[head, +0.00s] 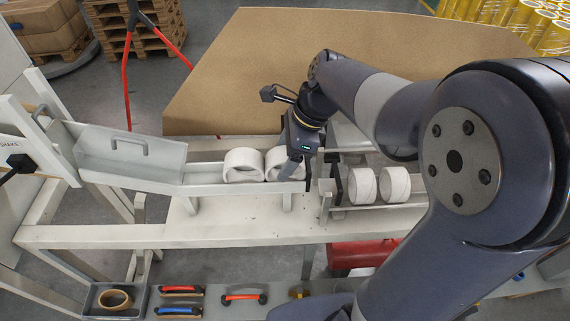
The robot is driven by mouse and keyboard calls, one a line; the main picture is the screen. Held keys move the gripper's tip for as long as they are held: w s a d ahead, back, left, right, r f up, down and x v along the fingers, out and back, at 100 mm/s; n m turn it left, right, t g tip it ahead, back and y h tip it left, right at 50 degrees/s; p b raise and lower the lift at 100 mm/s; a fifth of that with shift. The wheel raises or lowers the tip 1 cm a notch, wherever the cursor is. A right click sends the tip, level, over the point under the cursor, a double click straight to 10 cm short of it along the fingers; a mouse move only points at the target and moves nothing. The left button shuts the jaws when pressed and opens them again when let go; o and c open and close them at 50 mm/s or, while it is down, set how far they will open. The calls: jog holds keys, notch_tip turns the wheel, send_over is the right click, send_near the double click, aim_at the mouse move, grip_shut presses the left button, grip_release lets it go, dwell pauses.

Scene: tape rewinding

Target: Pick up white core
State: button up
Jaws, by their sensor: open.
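Two white cores lie side by side in the light grey trough (150,178). The left core (242,166) shows fully. The right core (272,162) is partly hidden by my gripper (289,170). My gripper is open and points down at the right core, with a finger in front of it. I cannot tell whether the finger touches the core or reaches inside it.
Two more white rolls (361,187) sit to the right, past a dark bracket (327,178). A brown board (240,80) rises behind. Below are handled tools (243,297) and a tray holding a tan ring (114,299).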

jog(key=c, duration=0.8)
